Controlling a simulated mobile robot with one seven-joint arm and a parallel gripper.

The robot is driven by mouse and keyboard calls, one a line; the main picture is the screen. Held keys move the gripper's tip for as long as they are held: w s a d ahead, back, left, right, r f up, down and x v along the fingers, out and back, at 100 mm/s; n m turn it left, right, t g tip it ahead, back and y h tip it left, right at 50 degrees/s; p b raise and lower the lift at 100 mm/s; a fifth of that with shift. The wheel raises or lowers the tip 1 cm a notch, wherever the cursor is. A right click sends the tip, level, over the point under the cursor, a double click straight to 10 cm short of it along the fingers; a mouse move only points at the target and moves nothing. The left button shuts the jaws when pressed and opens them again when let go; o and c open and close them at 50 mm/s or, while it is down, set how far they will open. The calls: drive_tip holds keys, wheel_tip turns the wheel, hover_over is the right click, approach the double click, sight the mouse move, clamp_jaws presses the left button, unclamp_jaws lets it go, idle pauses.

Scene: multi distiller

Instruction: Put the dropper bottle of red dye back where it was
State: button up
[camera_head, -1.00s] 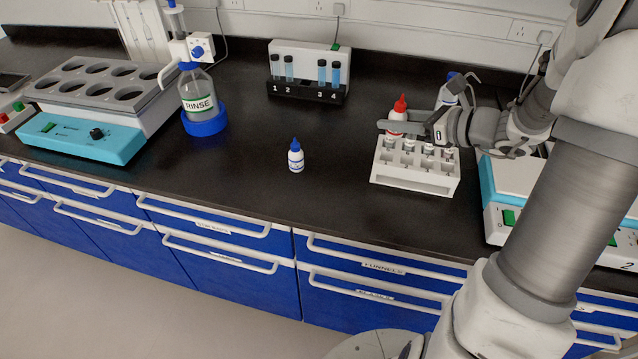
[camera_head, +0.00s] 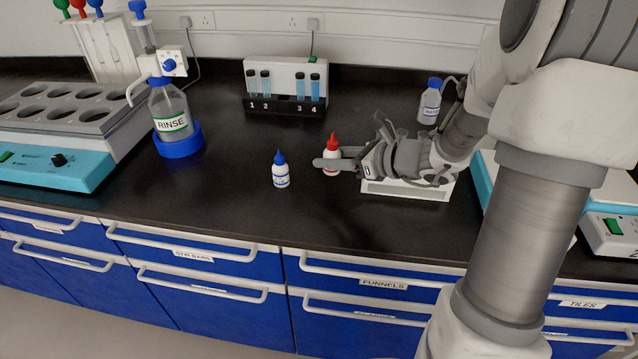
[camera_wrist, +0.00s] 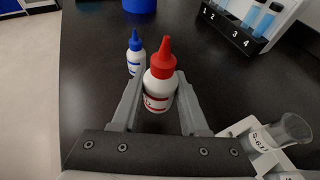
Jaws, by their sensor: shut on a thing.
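The dropper bottle of red dye (camera_head: 332,156) is white with a red cap and spout. It also shows in the wrist view (camera_wrist: 161,80), upright between the two fingers. My gripper (camera_head: 326,164) is shut on this bottle, and in the wrist view (camera_wrist: 160,98) its fingers lie on either side of the bottle's body. The bottle is just right of the blue-capped dropper bottle (camera_head: 281,170), which stands upright on the bench and also shows in the wrist view (camera_wrist: 136,55). I cannot tell whether the red bottle's base touches the bench.
A white vial rack (camera_head: 405,190) stands under my arm, mostly hidden. A rack of numbered tubes (camera_head: 290,104) is behind. A wash bottle (camera_head: 430,103) stands at back right, the RINSE bottle (camera_head: 170,108) at left. The dark bench (camera_head: 225,165) is clear between RINSE and the blue-capped bottle.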

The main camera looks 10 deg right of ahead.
sight(319, 190)
drive_tip(key=a+f, duration=0.1)
drive_tip(key=a, duration=0.1)
drive_tip(key=shift+w+a+f, duration=0.3)
drive_tip(key=shift+f, duration=0.05)
drive_tip(key=shift+f+b, duration=1)
drive_tip(key=shift+f, duration=0.85)
drive_tip(key=shift+f, duration=0.2)
drive_tip(key=o, duration=1)
